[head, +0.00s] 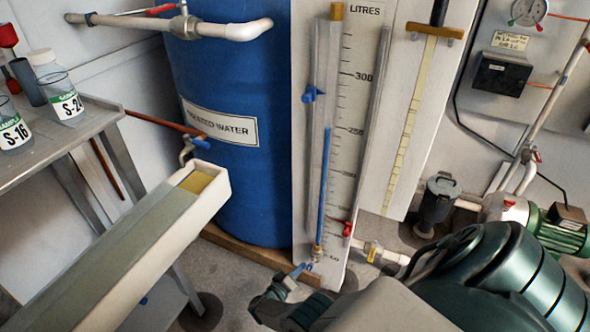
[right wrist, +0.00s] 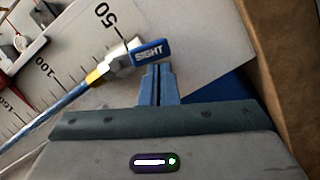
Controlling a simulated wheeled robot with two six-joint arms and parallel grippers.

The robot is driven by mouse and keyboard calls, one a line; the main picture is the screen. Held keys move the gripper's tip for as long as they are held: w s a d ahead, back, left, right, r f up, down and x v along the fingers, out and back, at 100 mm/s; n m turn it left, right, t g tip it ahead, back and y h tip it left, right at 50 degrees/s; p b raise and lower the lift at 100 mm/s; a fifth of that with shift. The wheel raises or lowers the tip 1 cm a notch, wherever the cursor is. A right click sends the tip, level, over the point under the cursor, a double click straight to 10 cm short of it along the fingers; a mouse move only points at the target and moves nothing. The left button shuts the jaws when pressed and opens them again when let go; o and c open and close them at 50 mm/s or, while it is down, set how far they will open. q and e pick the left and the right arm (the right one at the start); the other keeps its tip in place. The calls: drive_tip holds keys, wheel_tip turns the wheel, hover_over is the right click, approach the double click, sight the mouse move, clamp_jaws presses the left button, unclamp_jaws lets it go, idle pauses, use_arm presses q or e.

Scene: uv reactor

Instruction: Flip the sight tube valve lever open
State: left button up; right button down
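The sight tube (head: 324,170) stands upright on a white LITRES scale board, with a blue column inside. At its foot is a small valve with a blue lever (head: 301,268). In the right wrist view the lever, labelled SIGHT (right wrist: 150,52), points right, at an angle to the tube (right wrist: 60,110). My right gripper (head: 289,284) is low at the board's foot, close to the lever. Its fingers (right wrist: 158,72) look shut together with nothing between them. The tips are right by the lever's lower edge; I cannot tell whether they touch. My left gripper is not in view.
A blue water tank (head: 245,115) stands left of the board. A red valve lever (head: 347,228) is just right of the tube's foot. A bench with sample bottles (head: 60,100) is at the left, a green pump motor (head: 560,232) at the right.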

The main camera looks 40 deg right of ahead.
drive_tip(key=shift+s+d+f, duration=0.15)
drive_tip(key=shift+s+f, duration=0.3)
drive_tip(key=shift+s, duration=0.05)
idle(0.4)
drive_tip(key=p+v, duration=0.1)
drive_tip(key=v, duration=0.9)
drive_tip(key=shift+a, duration=0.4)
